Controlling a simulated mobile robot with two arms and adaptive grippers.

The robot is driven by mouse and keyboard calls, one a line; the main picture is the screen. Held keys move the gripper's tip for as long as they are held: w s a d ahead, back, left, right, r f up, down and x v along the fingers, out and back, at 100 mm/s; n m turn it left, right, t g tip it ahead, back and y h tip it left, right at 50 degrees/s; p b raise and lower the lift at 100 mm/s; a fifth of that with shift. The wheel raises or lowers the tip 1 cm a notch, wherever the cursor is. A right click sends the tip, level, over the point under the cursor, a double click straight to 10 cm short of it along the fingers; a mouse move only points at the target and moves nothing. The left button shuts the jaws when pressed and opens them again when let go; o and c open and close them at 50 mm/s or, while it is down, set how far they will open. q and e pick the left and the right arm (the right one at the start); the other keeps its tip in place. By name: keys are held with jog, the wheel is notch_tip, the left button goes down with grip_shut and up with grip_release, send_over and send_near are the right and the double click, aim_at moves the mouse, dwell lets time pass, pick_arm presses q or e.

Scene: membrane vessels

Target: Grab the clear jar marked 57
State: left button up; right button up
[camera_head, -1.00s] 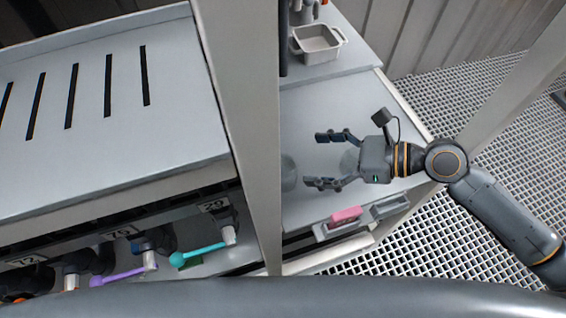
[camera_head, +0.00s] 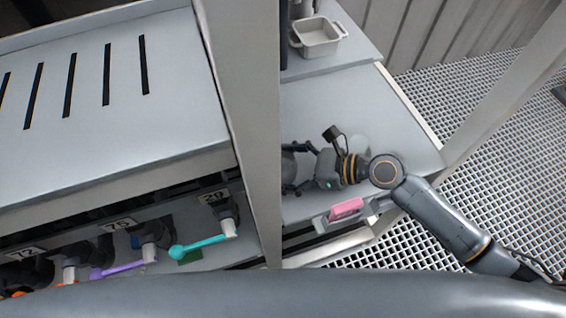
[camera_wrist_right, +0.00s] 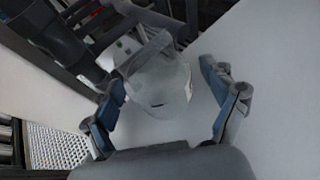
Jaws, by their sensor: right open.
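A clear jar (camera_wrist_right: 158,88) stands on the grey bench between the two fingers of my right gripper (camera_wrist_right: 164,82) in the right wrist view. The fingers are open on either side of it, and I see no firm contact. No number on it can be read. In the head view my right gripper (camera_head: 288,168) is low over the bench beside the pale post, which hides part of the fingers and the jar. My left gripper is not in view.
The pale upright post (camera_head: 252,130) stands just left of my right gripper. A pink block (camera_head: 346,208) sits on a holder at the bench's front edge. A grey square dish (camera_head: 318,36) stands on the back shelf. The bench (camera_head: 335,105) is clear behind my gripper.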

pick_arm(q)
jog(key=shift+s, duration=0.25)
pick_arm(e)
jog(key=shift+c, duration=1)
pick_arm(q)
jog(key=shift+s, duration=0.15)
pick_arm(e)
jog(key=c, duration=1)
jog(key=shift+r, duration=0.1)
jog(key=shift+c, duration=0.2)
